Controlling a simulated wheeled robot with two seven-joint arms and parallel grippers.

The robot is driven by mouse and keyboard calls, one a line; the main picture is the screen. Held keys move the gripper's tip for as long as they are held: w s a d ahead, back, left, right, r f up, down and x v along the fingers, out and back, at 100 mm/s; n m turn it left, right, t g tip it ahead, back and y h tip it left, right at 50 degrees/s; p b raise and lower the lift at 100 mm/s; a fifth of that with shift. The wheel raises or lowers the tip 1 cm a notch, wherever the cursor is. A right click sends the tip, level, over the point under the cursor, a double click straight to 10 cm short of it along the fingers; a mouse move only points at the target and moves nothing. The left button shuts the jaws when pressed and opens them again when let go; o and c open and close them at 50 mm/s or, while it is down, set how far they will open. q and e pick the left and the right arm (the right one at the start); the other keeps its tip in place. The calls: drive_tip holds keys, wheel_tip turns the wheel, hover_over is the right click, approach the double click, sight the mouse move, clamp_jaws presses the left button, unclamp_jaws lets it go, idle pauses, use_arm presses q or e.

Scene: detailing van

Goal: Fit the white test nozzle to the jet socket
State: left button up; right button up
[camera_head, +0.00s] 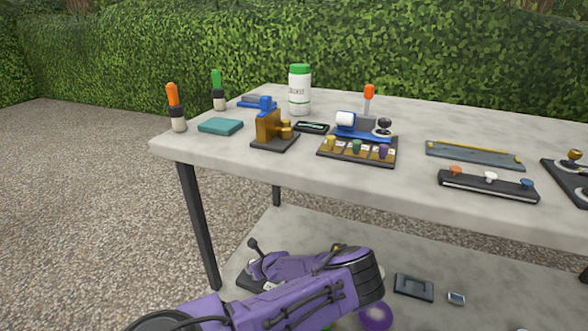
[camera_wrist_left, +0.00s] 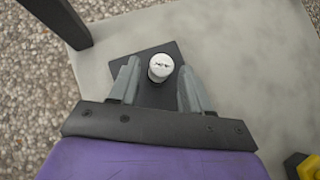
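A white cylindrical piece (camera_wrist_left: 160,66) with dark marks on top stands on a dark square plate (camera_wrist_left: 152,96) on the lower shelf in the left wrist view. I cannot tell whether it is the test nozzle or the jet socket. My left gripper (camera_wrist_left: 158,70) is open, with one finger on each side of the white piece and a gap to both. In the head view my left arm reaches down to the lower shelf, hiding most of that dark plate (camera_head: 246,282). A black rack (camera_head: 470,186) on the tabletop holds a white-topped piece (camera_head: 490,176) between orange and blue ones. My right gripper is not in view.
The table's front edge (camera_head: 330,185) overhangs the lower shelf (camera_head: 290,228), with a table leg (camera_head: 197,222) at left. A dark tray (camera_head: 413,287) and a small device (camera_head: 456,298) lie right of my arm. A brass-and-blue fixture (camera_head: 268,128) stands on top.

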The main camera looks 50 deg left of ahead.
use_arm(q)
drive_tip(key=p+v, duration=1)
drive_tip(key=p, duration=0.1)
drive_tip(key=shift+d+r, duration=0.2)
drive_tip(key=shift+r, duration=0.05)
drive_tip(key=shift+f, duration=0.1)
